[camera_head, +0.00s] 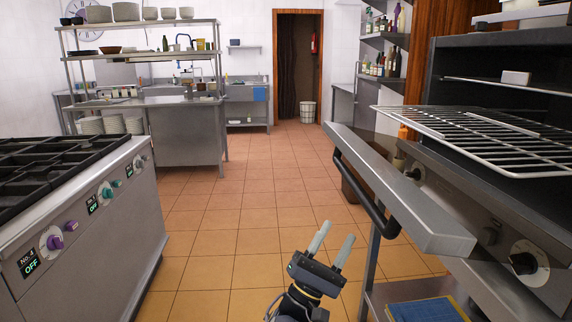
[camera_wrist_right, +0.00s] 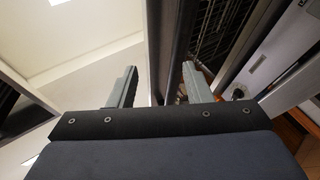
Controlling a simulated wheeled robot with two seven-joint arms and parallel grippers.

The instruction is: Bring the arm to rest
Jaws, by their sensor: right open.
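My right gripper (camera_head: 332,244) is at the bottom middle of the head view, over the tiled floor. Its two grey fingers are spread apart with nothing between them, pointing up and away. In the right wrist view the fingers (camera_wrist_right: 158,88) are also apart, with a dark bar behind them in the background. The slatted grill (camera_head: 490,135) lies at the right in the head view, at the opening of the oven-like unit. My right gripper is to the left of the grill and apart from it. My left gripper is in neither view.
A steel door or lid with a dark handle (camera_head: 366,194) juts out at the right, close to my right gripper. A stove (camera_head: 95,225) stands at the left. A blue item (camera_head: 428,310) lies on the low shelf. The tiled aisle (camera_head: 250,200) between is clear.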

